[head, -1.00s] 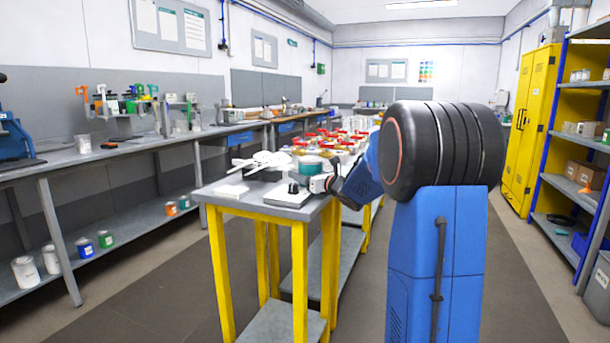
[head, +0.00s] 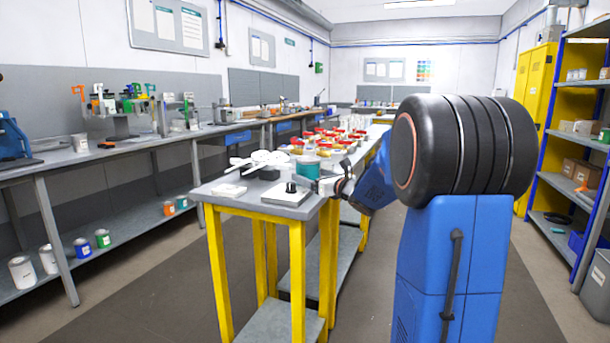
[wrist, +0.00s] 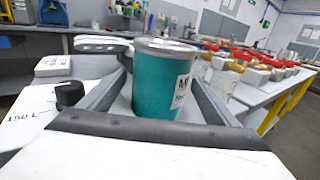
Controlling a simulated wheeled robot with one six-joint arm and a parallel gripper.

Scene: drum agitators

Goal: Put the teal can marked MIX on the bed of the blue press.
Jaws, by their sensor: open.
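The teal can (head: 308,168), with a grey lid, stands upright at the near end of the yellow-legged table. In the wrist view the can (wrist: 150,90) fills the middle, and its white label is partly turned away, showing only part of the lettering. My gripper (wrist: 158,88) is open, with one dark finger on each side of the can. Whether the fingers touch it I cannot tell. In the head view my gripper (head: 318,183) is small and partly hidden at the can's near right side. The blue press (head: 12,138) stands on the left bench, cut off by the picture's edge.
A white box with a black knob (head: 291,192) lies close to the can; white paddles (head: 258,161) lie behind it. Several red-topped items (head: 335,138) crowd the table beyond. The left bench (head: 90,155) has free room beside the press. Floor between bench and table is clear.

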